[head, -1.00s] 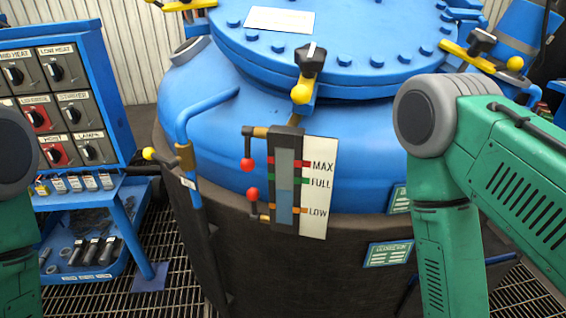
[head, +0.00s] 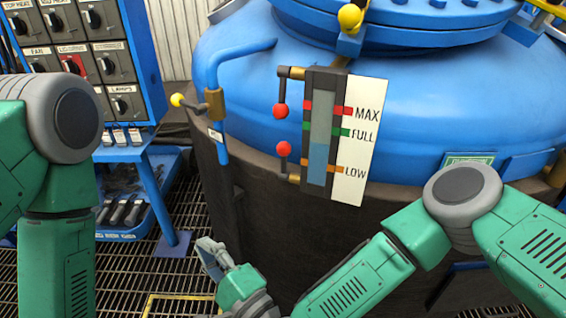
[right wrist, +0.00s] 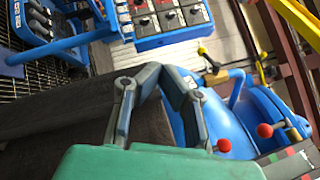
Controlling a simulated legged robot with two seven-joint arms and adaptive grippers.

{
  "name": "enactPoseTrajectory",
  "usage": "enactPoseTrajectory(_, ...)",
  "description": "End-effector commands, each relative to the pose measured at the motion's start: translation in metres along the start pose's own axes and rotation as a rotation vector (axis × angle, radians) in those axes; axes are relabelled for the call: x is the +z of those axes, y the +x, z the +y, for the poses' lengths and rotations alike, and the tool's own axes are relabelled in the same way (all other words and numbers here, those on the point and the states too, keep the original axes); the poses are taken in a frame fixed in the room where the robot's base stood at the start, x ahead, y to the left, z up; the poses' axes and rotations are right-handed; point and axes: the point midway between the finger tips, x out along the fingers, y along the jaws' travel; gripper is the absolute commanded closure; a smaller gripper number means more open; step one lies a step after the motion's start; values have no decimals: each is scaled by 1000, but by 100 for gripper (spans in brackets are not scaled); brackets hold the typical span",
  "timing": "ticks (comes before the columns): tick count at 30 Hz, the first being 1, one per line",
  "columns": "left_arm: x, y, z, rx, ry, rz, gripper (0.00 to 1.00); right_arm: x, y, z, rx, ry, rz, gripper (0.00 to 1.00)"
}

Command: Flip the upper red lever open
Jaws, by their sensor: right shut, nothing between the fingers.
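The upper red lever (head: 280,111) is a dark handle with a red ball, hanging down from the upper brass fitting left of the level gauge (head: 319,130). The lower red lever (head: 284,149) points up from the lower fitting, its ball just under the upper one. My right gripper (head: 207,248) is below and left of both levers, in front of the dark casing, touching neither. In the right wrist view its fingertips (right wrist: 160,73) meet with nothing between them. There the upper ball (right wrist: 265,130) and lower ball (right wrist: 223,145) lie right of the fingers. My left gripper is out of frame.
The blue vessel (head: 440,110) sits in a dark round casing (head: 400,225). A blue pipe with a yellow-knobbed valve (head: 213,102) stands left of the gauge. A switch panel (head: 85,50) and blue cart (head: 160,190) are at left, above grating floor.

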Motion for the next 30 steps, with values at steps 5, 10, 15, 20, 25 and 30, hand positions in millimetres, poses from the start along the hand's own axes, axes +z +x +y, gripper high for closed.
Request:
enactPoseTrajectory(5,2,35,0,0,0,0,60,-40,38,-78,-533,359,54,100)
enactPoseTrajectory(10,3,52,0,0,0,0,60,-86,29,-128,-898,550,35,100)
enactPoseTrajectory(15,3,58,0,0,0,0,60,-110,16,-149,-1072,619,5,100)
enactPoseTrajectory(20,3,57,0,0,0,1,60,-113,14,-153,-1101,631,-5,100)
enactPoseTrajectory(25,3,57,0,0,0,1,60,-112,14,-153,-1097,630,-4,100)
enactPoseTrajectory(30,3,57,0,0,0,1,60,-114,17,-158,-1098,629,-4,100)
